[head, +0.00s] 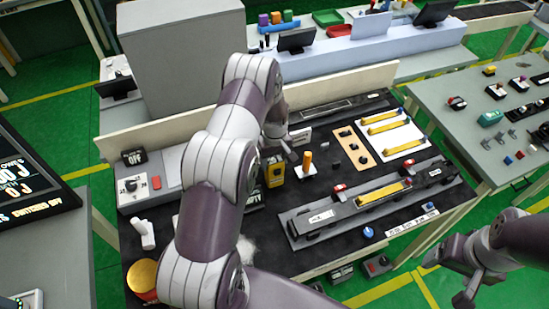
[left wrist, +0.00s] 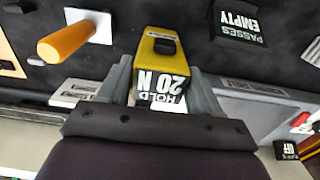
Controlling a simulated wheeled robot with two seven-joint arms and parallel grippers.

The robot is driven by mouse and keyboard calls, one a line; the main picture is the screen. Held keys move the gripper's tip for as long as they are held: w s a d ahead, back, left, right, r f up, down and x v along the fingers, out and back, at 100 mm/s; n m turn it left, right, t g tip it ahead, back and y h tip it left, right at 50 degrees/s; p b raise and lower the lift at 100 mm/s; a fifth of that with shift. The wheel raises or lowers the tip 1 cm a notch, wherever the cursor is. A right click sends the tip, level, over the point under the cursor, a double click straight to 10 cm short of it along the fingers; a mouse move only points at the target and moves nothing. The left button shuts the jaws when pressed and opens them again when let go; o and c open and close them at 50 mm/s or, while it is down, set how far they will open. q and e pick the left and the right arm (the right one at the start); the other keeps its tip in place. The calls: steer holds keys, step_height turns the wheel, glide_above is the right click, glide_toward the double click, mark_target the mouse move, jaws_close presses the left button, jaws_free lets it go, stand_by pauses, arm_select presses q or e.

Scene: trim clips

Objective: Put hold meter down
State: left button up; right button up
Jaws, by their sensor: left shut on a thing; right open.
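The hold meter (head: 274,173) is a small yellow block with a dark display, below my left gripper (head: 280,150) in the head view. In the left wrist view the hold meter (left wrist: 160,52) sits between the two grey fingers of the left gripper (left wrist: 162,88), and its display reads "HOLD 20 N". The left gripper is shut on it. I cannot tell whether its base touches the dark bench mat (head: 285,262). My right gripper (head: 468,280) is open and empty at the lower right, off the bench.
An orange peg (head: 307,160) on a white base stands close to the hold meter, and shows in the left wrist view (left wrist: 68,40). A grey fixture (head: 325,218) with a yellow strip lies to the right. A "PASSES EMPTY" block (left wrist: 240,22) is near. My left arm hides part of the bench.

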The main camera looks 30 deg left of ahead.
arm_select(q)
steer(key=shift+s+d+f, duration=0.1)
steer(key=shift+s, duration=0.05)
steer(key=o, duration=1)
steer(key=shift+w+f, duration=0.1)
steer(key=shift+w, duration=0.1)
steer(key=shift+r, duration=0.4)
step_height(320, 180, up, 4)
steer(key=b, duration=0.2)
steer(key=shift+r+b, duration=0.1)
steer(key=shift+b, duration=0.2)
step_height(320, 180, up, 7)
steer(key=b, duration=0.2)
steer(key=s+d+r+m, duration=0.1)
steer(key=s+d+m, duration=0.2)
steer(key=s, duration=0.3)
steer(key=s+d+r+m+t, duration=0.1)
steer(key=s+d+r+m, duration=0.1)
steer(key=s+d, duration=0.3)
steer(key=s+d+r+m, duration=0.1)
steer(key=s+d+m, duration=0.3)
steer(key=s, duration=0.5)
steer(key=shift+r+m, duration=0.3)
steer(key=shift+m, duration=0.3)
